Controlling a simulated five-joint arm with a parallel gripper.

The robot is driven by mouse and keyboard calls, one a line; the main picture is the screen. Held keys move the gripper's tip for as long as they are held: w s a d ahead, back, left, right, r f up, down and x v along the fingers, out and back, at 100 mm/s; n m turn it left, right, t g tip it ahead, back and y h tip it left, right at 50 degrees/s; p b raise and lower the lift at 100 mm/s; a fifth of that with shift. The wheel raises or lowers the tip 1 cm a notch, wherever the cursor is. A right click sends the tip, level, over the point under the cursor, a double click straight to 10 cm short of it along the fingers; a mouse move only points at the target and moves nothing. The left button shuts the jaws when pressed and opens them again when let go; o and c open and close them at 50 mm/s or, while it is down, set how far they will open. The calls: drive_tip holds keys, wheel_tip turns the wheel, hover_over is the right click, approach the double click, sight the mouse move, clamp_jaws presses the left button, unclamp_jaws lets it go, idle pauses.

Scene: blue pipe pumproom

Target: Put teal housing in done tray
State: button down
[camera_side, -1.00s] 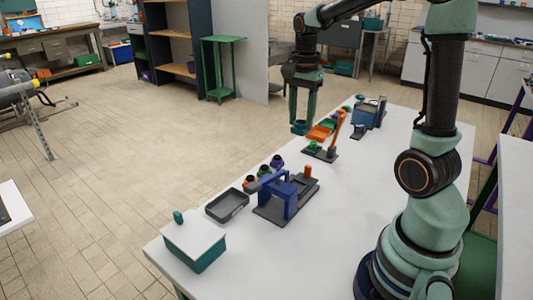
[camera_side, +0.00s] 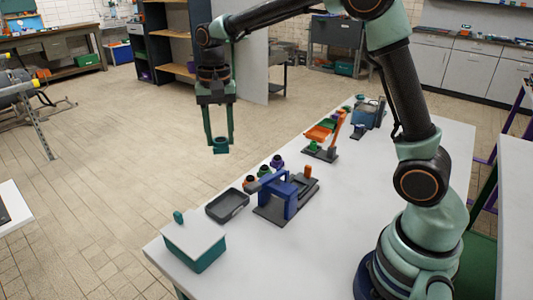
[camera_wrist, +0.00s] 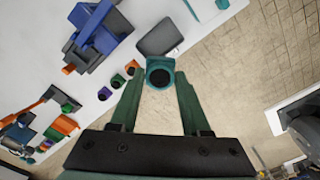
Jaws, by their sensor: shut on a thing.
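My gripper (camera_side: 218,136) is shut on the teal housing (camera_side: 221,147), a short ring-shaped piece with a dark opening. In the wrist view the teal housing (camera_wrist: 160,74) sits between the fingertips of my gripper (camera_wrist: 159,82). It hangs in the air, clear of the table. A shallow dark grey tray (camera_side: 240,211), apparently the done tray, lies empty on the table, lower and slightly right of the housing in the side view. It also shows in the wrist view (camera_wrist: 160,38), just beyond the fingertips.
A blue press-like fixture (camera_side: 290,197) stands right of the tray. Several small coloured housings (camera_side: 265,170) sit behind it. A teal box with a white lid (camera_side: 196,241) stands at the near left. An orange-levered fixture (camera_side: 335,138) and coloured bins stand farther back.

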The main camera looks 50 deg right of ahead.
wheel_tip(320, 180, down, 18)
idle(0.5)
drive_tip(key=c, duration=0.7)
unclamp_jaws()
drive_tip(key=shift+f, duration=0.15)
drive_tip(key=shift+o, duration=0.2)
wheel_tip(320, 180, up, 12)
drive_tip(key=s+d+r+n+t, duration=0.2)
drive_tip(key=s+r+n+t, duration=0.3)
drive_tip(key=s+r+n, duration=0.4)
drive_tip(key=shift+s+r+t, duration=0.3)
drive_tip(key=shift+s+r, duration=0.75)
drive_tip(key=shift+s, duration=2.85)
